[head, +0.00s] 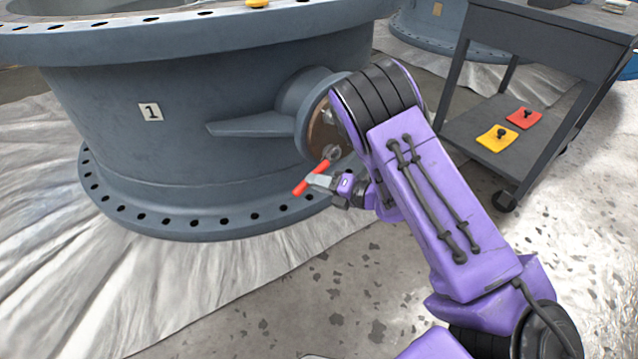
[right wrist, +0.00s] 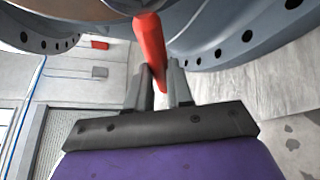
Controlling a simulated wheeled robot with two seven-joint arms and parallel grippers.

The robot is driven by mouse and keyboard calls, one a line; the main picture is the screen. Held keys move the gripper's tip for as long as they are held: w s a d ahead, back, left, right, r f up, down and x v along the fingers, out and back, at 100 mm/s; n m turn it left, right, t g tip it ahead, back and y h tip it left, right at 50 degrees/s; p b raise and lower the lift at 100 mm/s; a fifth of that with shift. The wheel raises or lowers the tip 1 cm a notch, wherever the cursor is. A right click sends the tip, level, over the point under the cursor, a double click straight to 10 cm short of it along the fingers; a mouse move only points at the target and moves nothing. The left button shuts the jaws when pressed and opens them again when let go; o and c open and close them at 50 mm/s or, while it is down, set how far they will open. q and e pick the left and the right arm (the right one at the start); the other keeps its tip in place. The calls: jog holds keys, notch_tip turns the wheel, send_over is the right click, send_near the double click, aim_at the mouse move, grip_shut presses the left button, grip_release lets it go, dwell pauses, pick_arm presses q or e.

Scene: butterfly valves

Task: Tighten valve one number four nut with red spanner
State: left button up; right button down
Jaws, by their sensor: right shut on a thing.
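Valve one (head: 230,110) is a large grey flanged body with a white "1" label (head: 151,111), at the left and centre of the head view. A round side boss with a brown face (head: 318,130) sticks out on its right side, partly hidden by my right arm. My right gripper (head: 322,181) is shut on the red spanner (head: 302,188), just in front of the boss. The spanner's grey head (head: 332,153) points up at the brown face; I cannot tell whether it sits on a nut. The spanner handle (right wrist: 150,40) stands between the fingers (right wrist: 161,85) in the right wrist view. Individual nuts and number four are not distinguishable. My left gripper is out of view.
A dark wheeled cart (head: 545,50) stands at the right, with a yellow pad (head: 496,138) and a red pad (head: 524,118) on its lower shelf. A yellow object (head: 257,3) lies on the valve's top flange. Another grey valve (head: 432,28) stands behind. The floor in front is open.

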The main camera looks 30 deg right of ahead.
jog(key=shift+w, duration=0.45)
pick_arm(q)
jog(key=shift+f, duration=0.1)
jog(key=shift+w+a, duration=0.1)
